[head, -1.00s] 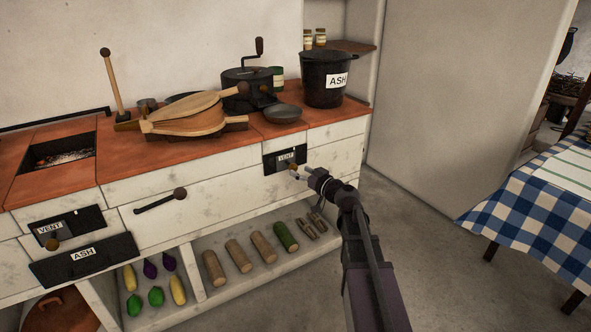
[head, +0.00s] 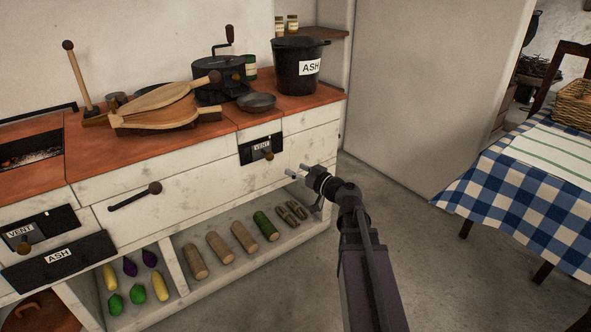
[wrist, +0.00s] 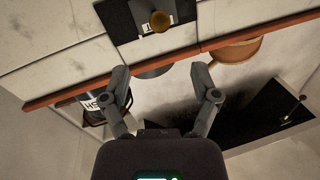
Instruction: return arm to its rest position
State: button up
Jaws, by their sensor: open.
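My gripper (head: 300,173) is open and empty in the head view, in front of the white counter front. It is to the lower right of the right-hand vent panel (head: 247,150) and apart from its brass knob (head: 268,155). My arm reaches up to it from the bottom of the view. In the wrist view my open gripper (wrist: 160,76) has both fingers spread with nothing between them. The vent knob shows beyond the fingertips in the wrist view (wrist: 161,20), at the top.
The ash bucket (head: 297,72), grinder (head: 222,78), small pan (head: 257,102) and bellows (head: 165,105) stand on the counter. Logs (head: 220,247) lie on the low shelf. A table with a checked cloth (head: 517,205) is at the right. Floor between counter and table is clear.

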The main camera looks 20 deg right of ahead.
jog(key=s+a+f+n+g+p, duration=0.1)
jog(key=s+a+f+g+p, duration=0.15)
jog(key=a+g, duration=0.2)
jog(key=s+a+f+g+p, duration=0.2)
jog(key=s+a+g, duration=0.2)
jog(key=a, duration=0.2)
jog(key=s+d+f+m+g+h+p, duration=0.1)
jog(key=s+f+m+g+h+p, duration=0.25)
jog(key=s+g+h+p, duration=0.7)
notch_tip(320, 180, up, 39)
jog(key=s+m+t+y+p, duration=0.1)
jog(key=s+t+p, duration=0.1)
jog(key=p, duration=3.2)
jog(key=shift+d+t+y, duration=0.15)
jog(key=shift+t+y, duration=0.2)
jog(key=shift+t, duration=0.25)
